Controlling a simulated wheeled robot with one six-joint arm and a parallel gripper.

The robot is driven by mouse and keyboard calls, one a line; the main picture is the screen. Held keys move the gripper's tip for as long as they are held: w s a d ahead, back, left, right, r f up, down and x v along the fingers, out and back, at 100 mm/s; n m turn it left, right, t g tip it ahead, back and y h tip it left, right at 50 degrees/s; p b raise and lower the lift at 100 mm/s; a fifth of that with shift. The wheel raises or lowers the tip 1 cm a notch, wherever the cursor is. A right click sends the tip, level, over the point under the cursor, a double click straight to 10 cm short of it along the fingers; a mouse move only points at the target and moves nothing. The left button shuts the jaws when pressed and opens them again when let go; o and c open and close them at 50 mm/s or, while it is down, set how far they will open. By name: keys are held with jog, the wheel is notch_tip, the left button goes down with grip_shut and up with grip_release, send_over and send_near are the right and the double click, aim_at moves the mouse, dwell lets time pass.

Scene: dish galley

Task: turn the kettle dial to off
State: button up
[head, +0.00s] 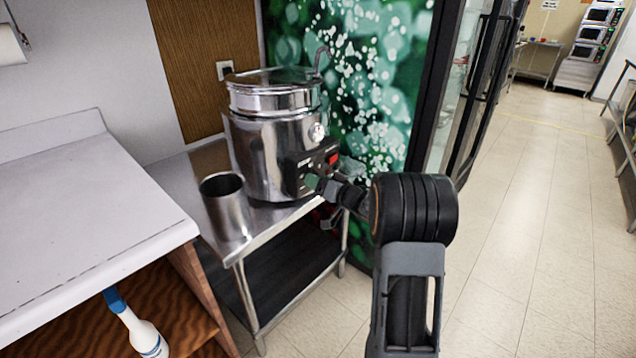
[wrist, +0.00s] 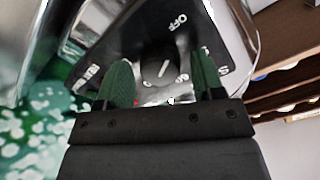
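The steel kettle (head: 262,150) stands upright on a small steel table, with a dark control panel (head: 305,165) low on its front right side. In the wrist view the black dial (wrist: 160,72) carries a white line slanting up and to the right. The label OFF (wrist: 178,22) is printed above the dial; other labels sit lower left and right, partly covered. My gripper (head: 318,183) is at the panel, and its green fingers stand on either side of the dial, apart, with a visible gap between them. Contact with the dial cannot be made out.
A steel cylindrical pot (head: 227,208) stands at the table's front left, near the kettle. A white counter (head: 80,215) is at left, with a spray bottle (head: 135,325) below. A dark-framed glass door (head: 470,90) is to the right. The floor (head: 530,220) at right is clear.

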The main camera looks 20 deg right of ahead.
jog(key=c, duration=0.8)
jog(key=shift+o, duration=0.2)
jog(key=n+b, duration=1.4)
jog(key=n, duration=0.9)
jog(key=shift+d+n, duration=0.1)
jog(key=shift+n, duration=0.3)
jog(key=shift+n+b, duration=0.3)
